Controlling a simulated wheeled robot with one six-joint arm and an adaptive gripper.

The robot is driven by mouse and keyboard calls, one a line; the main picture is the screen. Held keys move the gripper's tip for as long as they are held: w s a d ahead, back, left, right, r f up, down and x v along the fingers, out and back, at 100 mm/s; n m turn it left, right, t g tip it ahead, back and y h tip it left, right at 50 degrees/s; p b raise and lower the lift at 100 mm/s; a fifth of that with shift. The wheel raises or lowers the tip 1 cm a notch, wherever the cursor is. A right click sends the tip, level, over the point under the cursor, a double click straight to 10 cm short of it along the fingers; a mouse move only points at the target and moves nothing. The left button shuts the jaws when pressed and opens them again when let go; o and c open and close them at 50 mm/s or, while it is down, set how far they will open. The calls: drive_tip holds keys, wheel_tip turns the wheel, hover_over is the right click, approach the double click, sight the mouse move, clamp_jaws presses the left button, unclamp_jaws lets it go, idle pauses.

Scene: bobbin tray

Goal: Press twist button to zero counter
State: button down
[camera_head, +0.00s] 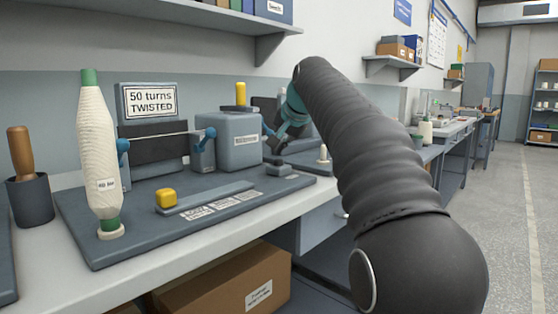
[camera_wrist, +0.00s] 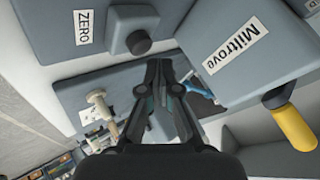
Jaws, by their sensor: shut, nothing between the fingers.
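The sign plate (camera_head: 150,101) at the back of the grey board (camera_head: 95,245) reads "50 turns TWISTED". In the wrist view, a dark round button (camera_wrist: 138,42) stands on a grey block (camera_wrist: 128,15) beside a label reading ZERO (camera_wrist: 88,28). My gripper (camera_wrist: 165,62) is shut and empty, its tips just beside and below the button in the picture. I cannot tell whether they touch it. In the head view my gripper (camera_head: 275,145) is at the right end of the board, right of the grey box (camera_head: 228,140).
A white yarn bobbin (camera_head: 100,150) stands at the board's left. A yellow knob (camera_head: 166,197) and a grey bar (camera_head: 208,197) sit at the front. A shelf (camera_head: 200,14) hangs above.

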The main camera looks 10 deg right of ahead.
sight(280, 160)
drive_tip(key=shift+f, duration=0.15)
drive_tip(key=shift+f, duration=0.3)
drive_tip(key=shift+f+b, duration=0.5)
idle(1.0)
drive_tip(key=shift+r, duration=0.1)
drive_tip(key=shift+r+p, duration=0.85)
drive_tip(key=shift+p, duration=0.2)
wheel_tip(280, 160, up, 3)
drive_tip(key=shift+f+p, duration=0.1)
drive_tip(key=shift+p, duration=1.1)
drive_tip(key=shift+r, duration=1.1)
